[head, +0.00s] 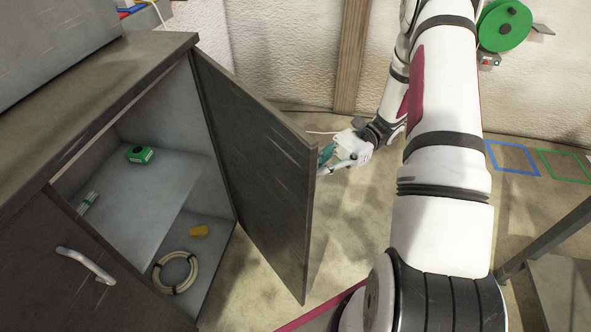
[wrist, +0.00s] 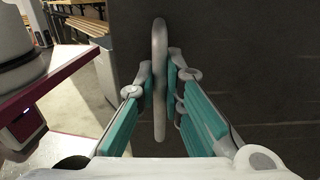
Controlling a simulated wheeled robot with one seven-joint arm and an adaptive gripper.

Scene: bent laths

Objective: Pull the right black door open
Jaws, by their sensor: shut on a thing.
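The right black door (head: 262,165) stands wide open, swung out from the cabinet, in the head view. Its dark outer face (wrist: 230,45) fills much of the wrist view. My gripper (head: 325,165) is at the outer side of the door, near its free edge. In the wrist view my gripper (wrist: 160,85) has its fingers on both sides of the grey bar handle (wrist: 159,50) and is shut on it. The handle is hidden behind the door in the head view.
Floor is clear right of the open door. A dark-framed table (head: 550,240) stands at far right.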

